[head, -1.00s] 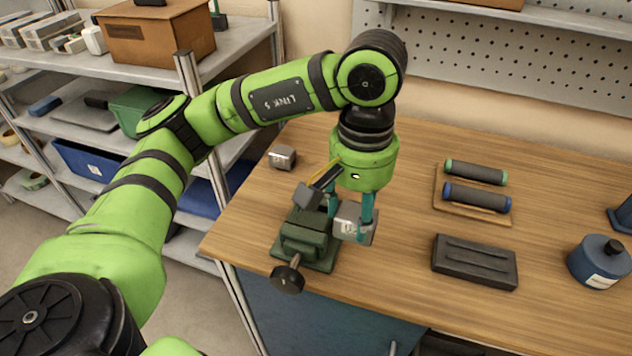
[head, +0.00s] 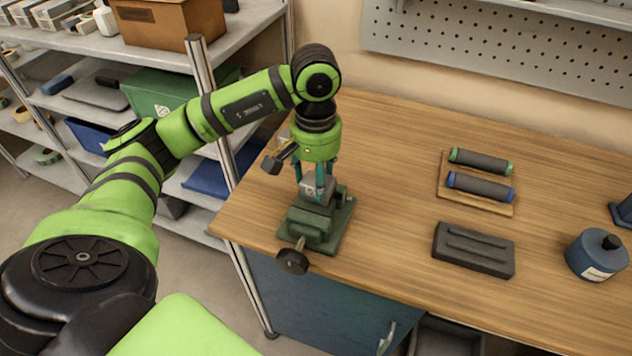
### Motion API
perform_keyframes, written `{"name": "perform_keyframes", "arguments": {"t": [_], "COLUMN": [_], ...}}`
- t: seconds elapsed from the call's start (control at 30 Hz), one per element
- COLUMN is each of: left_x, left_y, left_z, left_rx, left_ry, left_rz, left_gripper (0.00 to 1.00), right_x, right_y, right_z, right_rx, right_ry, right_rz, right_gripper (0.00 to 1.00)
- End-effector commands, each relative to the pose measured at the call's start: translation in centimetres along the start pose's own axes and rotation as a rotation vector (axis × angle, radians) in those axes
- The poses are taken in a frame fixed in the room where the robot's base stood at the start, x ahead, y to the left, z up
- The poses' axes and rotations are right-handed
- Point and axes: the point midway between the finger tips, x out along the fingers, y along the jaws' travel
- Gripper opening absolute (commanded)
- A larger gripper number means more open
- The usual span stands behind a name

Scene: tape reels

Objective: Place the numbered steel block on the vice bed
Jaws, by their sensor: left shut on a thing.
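The numbered steel block (head: 314,190) is a small grey block held between the fingers of my left gripper (head: 315,188). My left gripper points down and is shut on it. The block is at the dark green vice (head: 312,226), over its far part, near the table's left edge. Whether the block touches the vice bed is unclear, as the fingers and vice body hide its lower edge. The vice's round black handle (head: 293,261) faces the front edge. My right gripper is not in view.
Two rollers, green-ended (head: 481,161) and blue-ended (head: 480,186), lie on a wooden tray. A dark grooved block (head: 474,250) and blue canister (head: 597,254) stand right. The table's middle is clear.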

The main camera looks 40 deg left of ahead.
Motion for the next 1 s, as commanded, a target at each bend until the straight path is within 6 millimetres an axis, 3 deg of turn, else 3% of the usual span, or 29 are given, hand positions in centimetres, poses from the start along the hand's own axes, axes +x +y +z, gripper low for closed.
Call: {"name": "perform_keyframes", "arguments": {"t": [0.2, 0.6, 0.63, 0.67, 1.0], "left_x": [2.4, 3.1, 3.0, 2.9, 2.9], "left_y": [0.0, 0.1, 0.0, 0.0, 0.0], "left_z": [0.1, 0.0, 0.1, 0.1, 0.1], "left_rx": [0.0, 0.001, 0.0, 0.0, 0.0], "left_ry": [-0.001, 0.001, -0.001, -0.001, -0.001], "left_rz": [0.001, 0.001, 0.0, 0.0, 0.0], "left_gripper": [0.05, 0.05, 0.64, 0.76, 0.76], "right_x": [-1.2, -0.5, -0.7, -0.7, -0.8], "right_y": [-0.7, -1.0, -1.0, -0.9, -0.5], "right_z": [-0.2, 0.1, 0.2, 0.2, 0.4], "right_rx": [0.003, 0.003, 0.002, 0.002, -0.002], "right_ry": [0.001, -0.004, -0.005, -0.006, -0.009], "right_rz": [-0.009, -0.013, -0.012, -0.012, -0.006], "right_gripper": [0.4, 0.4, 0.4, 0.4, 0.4]}}
